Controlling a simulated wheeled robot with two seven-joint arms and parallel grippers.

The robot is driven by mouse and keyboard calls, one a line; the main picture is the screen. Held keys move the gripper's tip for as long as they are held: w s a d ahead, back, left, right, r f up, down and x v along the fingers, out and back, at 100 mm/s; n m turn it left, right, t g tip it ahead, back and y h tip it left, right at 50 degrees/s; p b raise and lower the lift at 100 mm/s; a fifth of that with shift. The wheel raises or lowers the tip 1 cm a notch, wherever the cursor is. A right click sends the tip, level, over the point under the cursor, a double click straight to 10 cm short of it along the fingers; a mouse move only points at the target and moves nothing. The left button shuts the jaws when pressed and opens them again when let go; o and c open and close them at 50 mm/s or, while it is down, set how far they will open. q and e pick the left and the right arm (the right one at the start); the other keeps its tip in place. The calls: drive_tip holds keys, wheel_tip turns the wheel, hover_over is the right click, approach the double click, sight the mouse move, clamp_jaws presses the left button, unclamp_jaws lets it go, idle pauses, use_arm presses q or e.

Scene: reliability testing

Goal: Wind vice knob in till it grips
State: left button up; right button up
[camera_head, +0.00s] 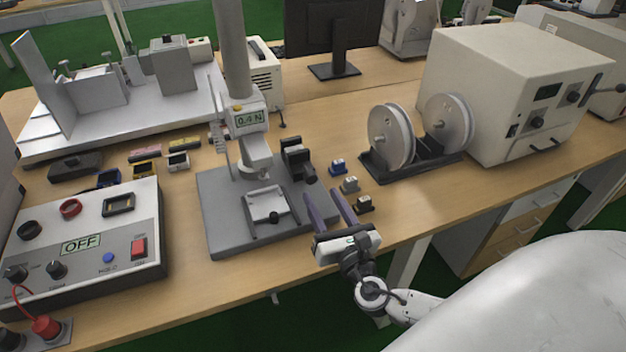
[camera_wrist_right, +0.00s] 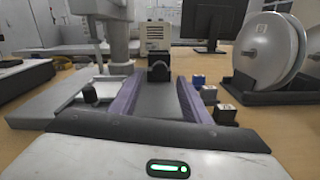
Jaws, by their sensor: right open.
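The small light grey vice (camera_head: 266,203) sits on the dark grey base plate of a force test stand (camera_head: 235,222) that reads 0.4 N. Its small black knob (camera_head: 274,217) is on the near side of the vice. The knob also shows at the left in the right wrist view (camera_wrist_right: 90,93). My right gripper (camera_head: 321,194) is open, with two purple fingers and nothing visible between them. It is to the right of the vice and apart from the knob, near the table's front edge. My left gripper is not in view.
A black handle (camera_head: 298,158) projects from the stand's right side. Blue, grey and black small blocks (camera_head: 350,185) stand right of the plate, close to my right gripper. A control box (camera_head: 85,245) reading OFF is at left. A reel holder (camera_head: 415,155) is at right.

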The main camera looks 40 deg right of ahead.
sight(312, 181)
drive_tip(key=x, duration=0.6)
drive_tip(key=shift+s, duration=0.1)
drive_tip(key=c, duration=1)
drive_tip(key=shift+f, duration=0.1)
drive_tip(key=shift+c, duration=0.2)
